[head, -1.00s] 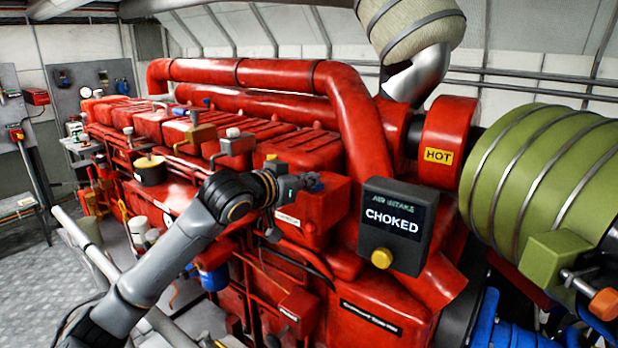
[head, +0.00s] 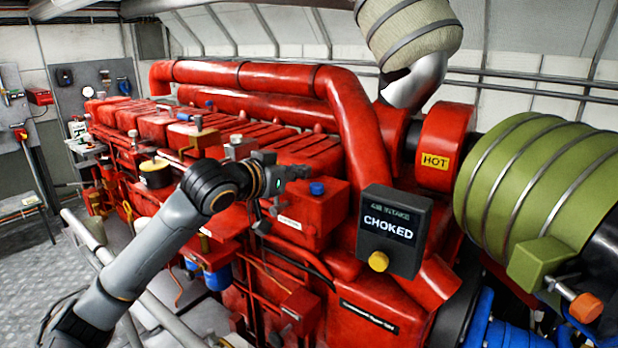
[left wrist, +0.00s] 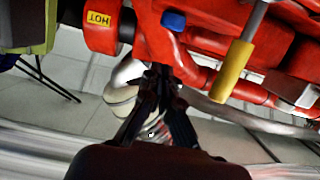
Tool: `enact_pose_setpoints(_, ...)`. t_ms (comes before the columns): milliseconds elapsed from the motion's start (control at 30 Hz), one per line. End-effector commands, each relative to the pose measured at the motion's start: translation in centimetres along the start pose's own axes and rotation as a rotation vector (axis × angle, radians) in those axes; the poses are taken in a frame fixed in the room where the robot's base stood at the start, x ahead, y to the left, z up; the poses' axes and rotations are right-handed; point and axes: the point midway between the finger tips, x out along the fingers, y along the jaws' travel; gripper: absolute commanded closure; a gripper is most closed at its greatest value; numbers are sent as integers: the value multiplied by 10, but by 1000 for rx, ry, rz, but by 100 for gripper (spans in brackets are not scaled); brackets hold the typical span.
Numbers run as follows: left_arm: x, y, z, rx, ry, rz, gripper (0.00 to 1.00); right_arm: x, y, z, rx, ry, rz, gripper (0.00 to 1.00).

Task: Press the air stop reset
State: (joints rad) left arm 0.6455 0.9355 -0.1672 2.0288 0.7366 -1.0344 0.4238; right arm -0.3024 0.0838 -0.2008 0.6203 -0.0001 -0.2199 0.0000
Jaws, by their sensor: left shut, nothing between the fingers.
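A dark box marked AIR INTAKE CHOKED (head: 395,232) is on the near end of the red engine, with a yellow round knob (head: 378,261) at its lower left. A blue round cap (head: 317,188) stands on a red box (head: 308,218) left of it; a blue cap also shows in the left wrist view (left wrist: 174,20). No label reading air stop reset is legible. My left gripper (head: 298,172) is just above and left of the blue cap, apart from the yellow knob. In the left wrist view its fingers (left wrist: 158,76) are together and empty. My right gripper is not in view.
The red engine pipe (head: 345,110) rises behind the gripper. A red housing marked HOT (head: 447,125) and a green ribbed cylinder (head: 530,180) stand to the right. A yellow-ended rod (left wrist: 232,70) shows in the left wrist view. Grey floor (head: 35,265) is open at left.

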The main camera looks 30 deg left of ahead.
Motion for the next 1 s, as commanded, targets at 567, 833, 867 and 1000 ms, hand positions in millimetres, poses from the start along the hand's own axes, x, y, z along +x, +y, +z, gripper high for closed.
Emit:
enact_pose_setpoints(567, -64, 0, -2, 1, 3, -1, 100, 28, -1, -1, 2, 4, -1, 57)
enact_pose_setpoints(833, -63, 0, -2, 1, 3, -1, 100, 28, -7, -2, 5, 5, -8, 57)
enact_pose_setpoints(867, -63, 0, -2, 1, 4, -1, 100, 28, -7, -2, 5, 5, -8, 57)
enact_pose_setpoints(1000, -63, 0, -2, 1, 4, -1, 100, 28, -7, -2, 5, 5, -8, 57)
